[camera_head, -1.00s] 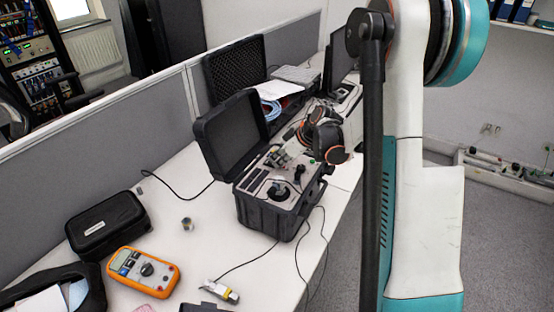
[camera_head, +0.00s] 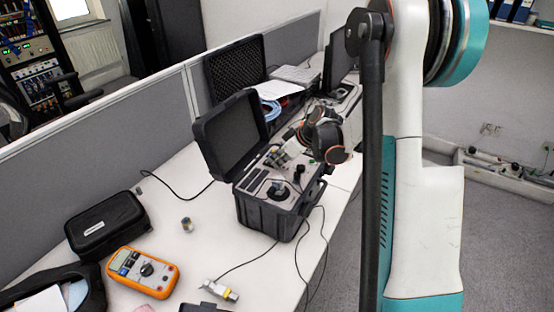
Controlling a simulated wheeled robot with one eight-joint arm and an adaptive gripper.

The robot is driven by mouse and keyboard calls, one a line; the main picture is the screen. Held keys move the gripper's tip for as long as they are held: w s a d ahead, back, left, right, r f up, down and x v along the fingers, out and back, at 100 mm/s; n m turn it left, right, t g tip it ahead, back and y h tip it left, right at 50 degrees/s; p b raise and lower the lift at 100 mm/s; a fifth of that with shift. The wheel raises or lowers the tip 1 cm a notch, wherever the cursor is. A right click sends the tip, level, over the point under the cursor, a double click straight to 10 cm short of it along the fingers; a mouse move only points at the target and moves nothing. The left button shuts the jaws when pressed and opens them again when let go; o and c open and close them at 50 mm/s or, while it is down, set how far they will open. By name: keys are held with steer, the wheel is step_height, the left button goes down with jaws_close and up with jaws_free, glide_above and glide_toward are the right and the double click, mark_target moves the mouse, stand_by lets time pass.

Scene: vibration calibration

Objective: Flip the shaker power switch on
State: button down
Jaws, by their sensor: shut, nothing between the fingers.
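The shaker (camera_head: 265,215) is a black hard case on the white desk, its lid open and leaning back toward the partition. Its grey top panel carries a round black disc (camera_head: 279,191) and dark slots (camera_head: 256,182). My gripper (camera_head: 276,162) is over the far part of this panel, pointing down and left, with its fingers shut and empty. The dark wrist joints behind it hide the panel's far right. The power switch is too small to make out, and I cannot tell whether the fingers touch the panel.
An orange multimeter (camera_head: 142,272), a black pouch (camera_head: 107,223), a small cylinder (camera_head: 187,224) and a cable connector (camera_head: 220,290) lie on the desk to the left. A second open case (camera_head: 236,68) stands behind. Cables cross the desk front.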

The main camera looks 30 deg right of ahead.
steer(key=shift+w+a, duration=0.1)
steer(key=shift+w+a+r, duration=0.25)
steer(key=shift+w+a, duration=0.1)
steer(key=shift+w, duration=0.1)
stand_by(0.4)
